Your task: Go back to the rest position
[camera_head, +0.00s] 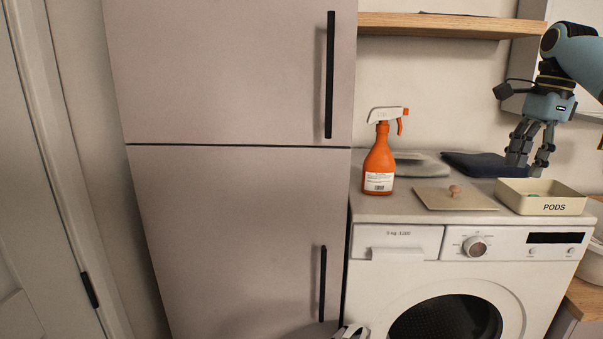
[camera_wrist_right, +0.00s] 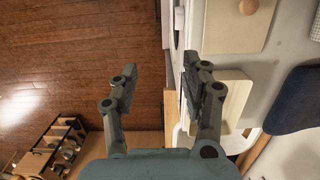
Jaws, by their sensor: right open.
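My right gripper (camera_head: 530,165) is open and nothing shows between its fingers. In the head view its fingers point down by the back of the cream box marked PODS (camera_head: 543,207), on top of the washing machine (camera_head: 400,269). Whether the fingers touch the box is hard to tell. In the right wrist view the gripper (camera_wrist_right: 163,78) has its fingers spread apart, one of them overlapping the cream box (camera_wrist_right: 238,92).
An orange spray bottle (camera_head: 379,166), a flat lid with a knob (camera_head: 440,201), and folded grey (camera_head: 418,165) and dark blue (camera_head: 468,163) cloths are on the washer. A wooden shelf (camera_head: 440,27) hangs above. A tall cabinet (camera_head: 240,220) stands left. The wrist view shows brown floor (camera_wrist_right: 80,60).

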